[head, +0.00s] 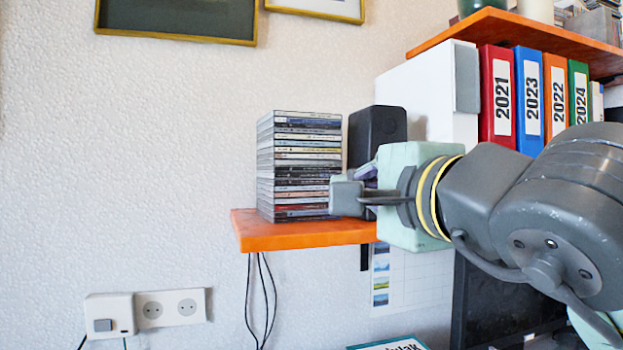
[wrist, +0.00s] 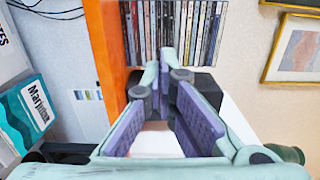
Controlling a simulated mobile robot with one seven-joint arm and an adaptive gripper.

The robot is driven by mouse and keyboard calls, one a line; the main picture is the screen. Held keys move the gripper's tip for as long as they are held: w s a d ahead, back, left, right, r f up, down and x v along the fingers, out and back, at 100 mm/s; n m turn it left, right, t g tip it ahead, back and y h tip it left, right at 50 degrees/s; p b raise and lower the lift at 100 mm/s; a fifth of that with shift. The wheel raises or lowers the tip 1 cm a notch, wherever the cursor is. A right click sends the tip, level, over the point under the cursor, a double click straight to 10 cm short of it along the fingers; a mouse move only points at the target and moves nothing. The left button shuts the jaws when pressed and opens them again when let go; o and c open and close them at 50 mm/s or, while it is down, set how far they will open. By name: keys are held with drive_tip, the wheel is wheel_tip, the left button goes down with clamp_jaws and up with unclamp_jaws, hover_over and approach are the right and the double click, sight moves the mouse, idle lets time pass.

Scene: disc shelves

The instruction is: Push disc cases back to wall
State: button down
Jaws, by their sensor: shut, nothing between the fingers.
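A tall stack of disc cases (head: 300,165) stands on the left part of the orange shelf (head: 300,236), close to the wall. The stack also shows at the top of the wrist view (wrist: 172,30), with the shelf (wrist: 105,50) beside it. My gripper (head: 346,192) is shut and empty, at the lower right side of the stack. In the wrist view its fingertips (wrist: 165,72) come together close to the cases. I cannot tell whether they touch. The back of the stack and any gap to the wall are hidden.
A black speaker (head: 377,135) stands right of the stack, behind my gripper. A white box (head: 430,95) and several binders (head: 530,95) are farther right. An upper orange shelf (head: 510,38) hangs above them. Cables hang below the shelf.

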sight(307, 181)
drive_tip(key=p+x, duration=0.5)
drive_tip(key=x, duration=0.7)
drive_tip(key=shift+w+a+r, duration=0.15)
drive_tip(key=shift+w, duration=0.05)
drive_tip(key=shift+w+a+p, duration=0.2)
drive_tip(key=shift+w+p, duration=0.2)
drive_tip(key=shift+w, duration=0.35)
drive_tip(key=shift+a, duration=0.1)
